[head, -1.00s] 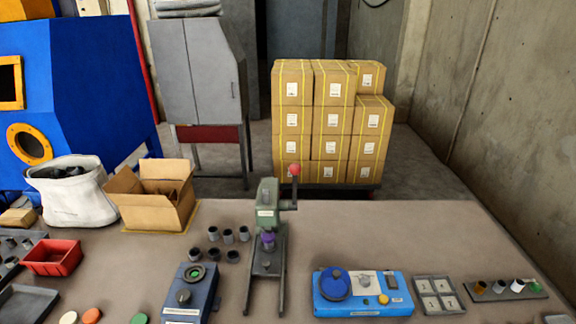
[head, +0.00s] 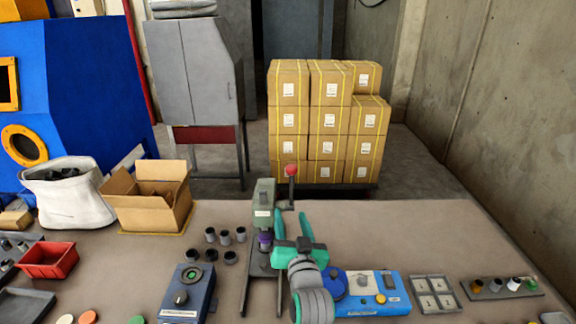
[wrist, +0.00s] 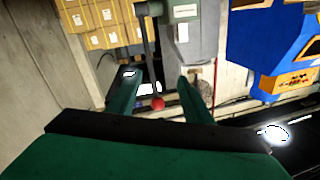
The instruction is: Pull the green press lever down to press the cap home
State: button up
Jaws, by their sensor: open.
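The grey-green press (head: 263,205) stands upright on the table, just left of my gripper (head: 293,214). Its lever (head: 291,188) stands up on the right side, with a red knob on top (head: 291,170). A purple piece (head: 265,241) sits under the press head; I cannot tell how far on any cap is. My gripper's teal fingers are open and empty, below the knob in the head view. In the wrist view the red knob (wrist: 157,103) and dark lever rod (wrist: 146,50) appear between the two fingers; depth is unclear. My gripper partly hides the press's right foot.
A blue unit with a round dial (head: 375,290) lies right of my arm, partly hidden by it. A dark blue box (head: 187,292) and several small grey cups (head: 225,238) stand left of the press. An open cardboard box (head: 150,205) is further left.

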jog(key=n, duration=0.1)
send_near(293, 173)
jog(key=shift+y, duration=0.3)
jog(key=w, duration=0.4)
jog(key=shift+w+a+f, duration=0.3)
jog(key=shift+w, duration=0.1)
jog(key=shift+w+r, duration=0.4)
jog(key=shift+w+a, duration=0.1)
jog(key=shift+w, duration=0.2)
jog(key=w+a, duration=0.2)
jog(key=w, duration=0.7)
jog(key=shift+w, duration=0.2)
